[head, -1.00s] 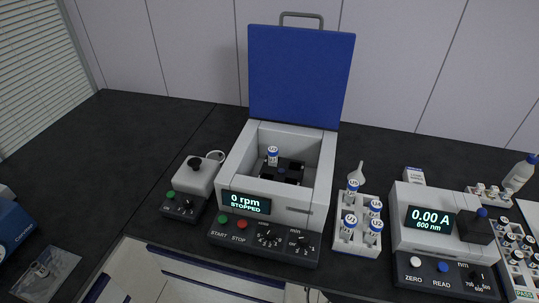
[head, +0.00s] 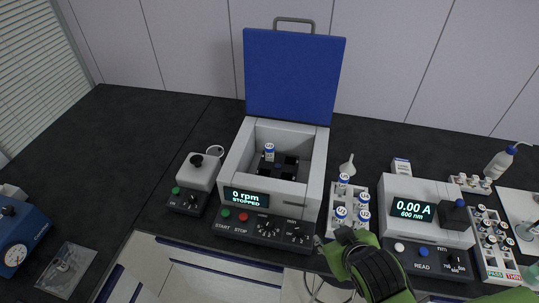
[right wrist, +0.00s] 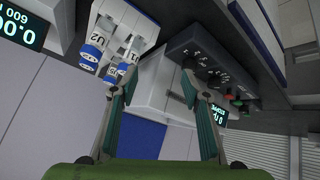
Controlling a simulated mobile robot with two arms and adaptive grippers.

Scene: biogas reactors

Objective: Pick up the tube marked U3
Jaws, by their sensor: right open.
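The tube marked U3 (head: 269,152), white with a blue cap, stands in the black rotor (head: 285,170) inside the open centrifuge (head: 234,167); its label is small but seems to read U3. The centrifuge's blue lid (head: 293,78) is up, and its display reads 0 rpm, stopped. My right gripper (head: 338,241) is open and empty at the front of the white tube rack, to the right of and nearer than the centrifuge, well apart from the tube. In the right wrist view its two fingers (right wrist: 160,85) are spread. My left gripper is not in view.
A white rack (head: 350,229) of several blue-capped tubes stands right of the centrifuge, close to my right gripper. A photometer (head: 424,192) reading 0.00 A stands further right. A small grey mixer (head: 199,172) is left. The bench behind is mostly clear.

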